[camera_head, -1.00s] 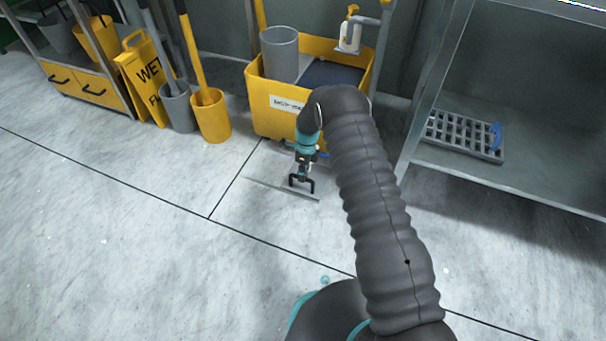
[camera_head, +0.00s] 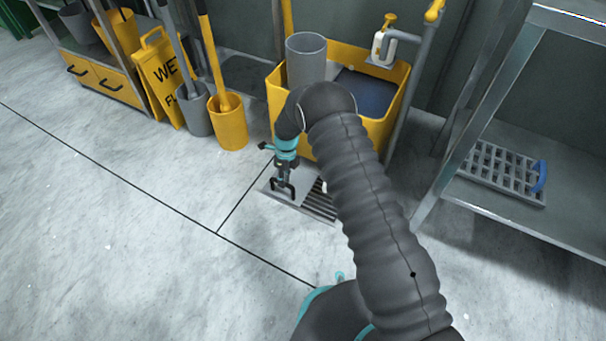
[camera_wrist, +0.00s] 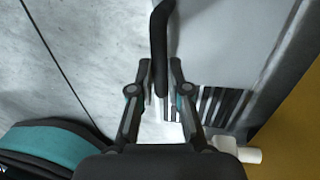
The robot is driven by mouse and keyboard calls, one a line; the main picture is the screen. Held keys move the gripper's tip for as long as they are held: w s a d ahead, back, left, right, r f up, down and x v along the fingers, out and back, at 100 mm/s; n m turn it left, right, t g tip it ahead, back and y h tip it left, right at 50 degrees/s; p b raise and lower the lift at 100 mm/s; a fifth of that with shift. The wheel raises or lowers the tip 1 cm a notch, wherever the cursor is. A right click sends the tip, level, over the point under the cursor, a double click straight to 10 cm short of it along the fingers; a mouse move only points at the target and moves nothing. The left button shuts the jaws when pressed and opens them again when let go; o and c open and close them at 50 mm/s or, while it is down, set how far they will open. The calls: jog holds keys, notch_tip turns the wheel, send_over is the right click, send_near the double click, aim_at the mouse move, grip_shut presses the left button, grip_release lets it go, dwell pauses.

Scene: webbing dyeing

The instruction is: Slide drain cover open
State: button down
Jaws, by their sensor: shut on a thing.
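The drain cover (camera_head: 268,191) is a flat grey metal plate on the floor in front of the yellow cart, with a black bar handle. My gripper (camera_head: 284,188) is low over the plate and shut on that handle. In the wrist view, the black handle (camera_wrist: 160,45) runs up between the two fingers (camera_wrist: 153,92). Part of the drain opening shows to the right of the cover, as a dark slatted grate (camera_head: 320,200). The slats also show in the wrist view (camera_wrist: 218,106). My arm hides part of the drain's right side.
The yellow cart (camera_head: 277,105) stands right behind the drain, with a grey bin (camera_head: 306,60) in it. A yellow bucket (camera_head: 229,126) and a wet-floor sign (camera_head: 163,75) stand to the left. A metal shelf (camera_head: 500,200) is at the right. The floor at left is clear.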

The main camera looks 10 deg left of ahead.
jog(key=shift+w+a, duration=0.2)
jog(key=shift+a, duration=0.75)
jog(key=shift+d, duration=0.1)
jog(key=c, duration=1.1)
grip_release()
jog(key=shift+c, duration=0.2)
jog(key=shift+d, duration=0.1)
jog(key=shift+w+r, duration=0.1)
notch_tip(320, 180, up, 12)
jog(key=w, duration=0.2)
jog(key=shift+d+f, duration=0.25)
jog(key=shift+d, duration=0.15)
jog(key=shift+w, duration=0.1)
